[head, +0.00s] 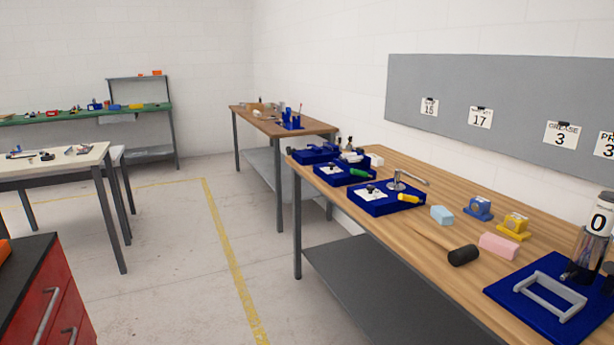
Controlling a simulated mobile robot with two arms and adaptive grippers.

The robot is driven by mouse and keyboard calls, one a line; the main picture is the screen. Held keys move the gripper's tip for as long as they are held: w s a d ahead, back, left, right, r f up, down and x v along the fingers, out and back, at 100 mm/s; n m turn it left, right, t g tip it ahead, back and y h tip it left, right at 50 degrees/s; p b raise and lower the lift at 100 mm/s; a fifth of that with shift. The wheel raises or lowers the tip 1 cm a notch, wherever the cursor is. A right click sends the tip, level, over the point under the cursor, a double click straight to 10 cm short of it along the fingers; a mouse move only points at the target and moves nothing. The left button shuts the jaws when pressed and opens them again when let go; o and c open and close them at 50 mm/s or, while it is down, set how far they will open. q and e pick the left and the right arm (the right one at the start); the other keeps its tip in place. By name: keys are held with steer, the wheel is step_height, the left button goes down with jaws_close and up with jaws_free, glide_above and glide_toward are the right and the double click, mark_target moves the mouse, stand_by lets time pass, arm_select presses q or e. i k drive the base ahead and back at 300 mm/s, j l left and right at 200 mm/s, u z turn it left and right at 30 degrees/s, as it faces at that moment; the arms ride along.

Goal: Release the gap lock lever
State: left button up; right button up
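I cannot make out for sure which part is the gap lock lever. At the right front of the wooden bench, a blue plate (513,279) carries a grey U-shaped handle (549,287). Beside the handle stands a dark upright device with a white "0" label (599,219), cut off by the right edge. A pink block (499,246) and a light blue block (441,215) lie on the bench. Neither of my grippers is in view.
The wooden bench (450,187) also holds a black-headed mallet (463,255), a blue fixture (479,208), a yellow fixture (512,227) and blue trays (385,208). A red cabinet (60,300) stands at lower left. The floor (180,260) between is clear.

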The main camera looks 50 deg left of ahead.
mark_target(355, 171)
steer(key=u, duration=1.3)
steer(key=i+j, duration=0.1)
steer(key=i, duration=0.75)
steer(key=i+j, duration=0.15)
steer(key=i, duration=0.75)
steer(key=i+j, duration=0.1)
steer(key=i, duration=0.75)
